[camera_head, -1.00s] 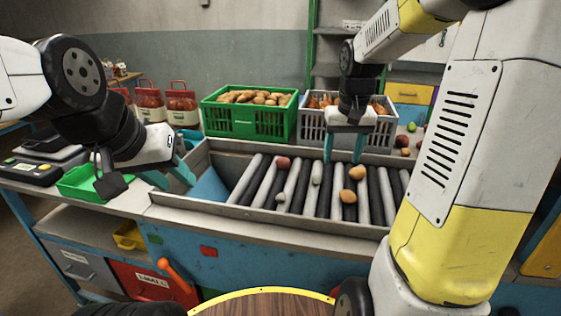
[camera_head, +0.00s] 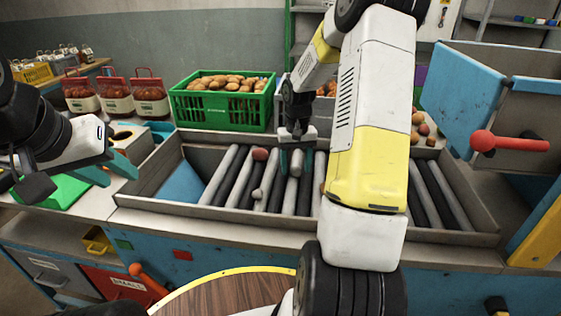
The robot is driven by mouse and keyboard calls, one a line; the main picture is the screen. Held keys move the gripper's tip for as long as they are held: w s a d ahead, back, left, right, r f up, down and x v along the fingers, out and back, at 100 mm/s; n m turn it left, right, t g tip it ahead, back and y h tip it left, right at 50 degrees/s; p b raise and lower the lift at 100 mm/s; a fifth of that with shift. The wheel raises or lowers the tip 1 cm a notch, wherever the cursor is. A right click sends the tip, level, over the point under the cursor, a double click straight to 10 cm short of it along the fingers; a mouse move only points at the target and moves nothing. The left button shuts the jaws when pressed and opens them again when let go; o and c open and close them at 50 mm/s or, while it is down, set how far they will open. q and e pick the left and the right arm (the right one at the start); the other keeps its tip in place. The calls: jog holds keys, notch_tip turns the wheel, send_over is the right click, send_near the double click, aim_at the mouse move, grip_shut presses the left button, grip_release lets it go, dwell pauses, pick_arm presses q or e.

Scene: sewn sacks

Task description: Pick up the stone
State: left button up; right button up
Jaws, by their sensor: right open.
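The roller bed (camera_head: 190,210) holds a reddish round lump (camera_head: 260,153) and a small pale grey lump (camera_head: 257,194), which may be a stone. Another pale lump (camera_head: 296,165) seems to lie between my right gripper's fingers; I cannot tell clearly what it is. My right gripper (camera_head: 296,164) points down over the rollers, its teal fingers apart, right of the reddish lump. Any lumps further right on the rollers are hidden behind my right arm. My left gripper (camera_head: 109,172) is open and empty, beside the bed's left end.
A green crate of potatoes (camera_head: 222,122) and a grey crate (camera_head: 325,112) stand behind the bed. A green tray (camera_head: 62,190) is at the left. Red-topped sacks (camera_head: 115,97) stand at back left. A blue panel with a red handle (camera_head: 510,143) rises at the right.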

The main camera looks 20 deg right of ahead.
jog(key=shift+f, duration=0.45)
jog(key=shift+c, duration=0.2)
grip_shut()
jog(key=shift+r, duration=0.1)
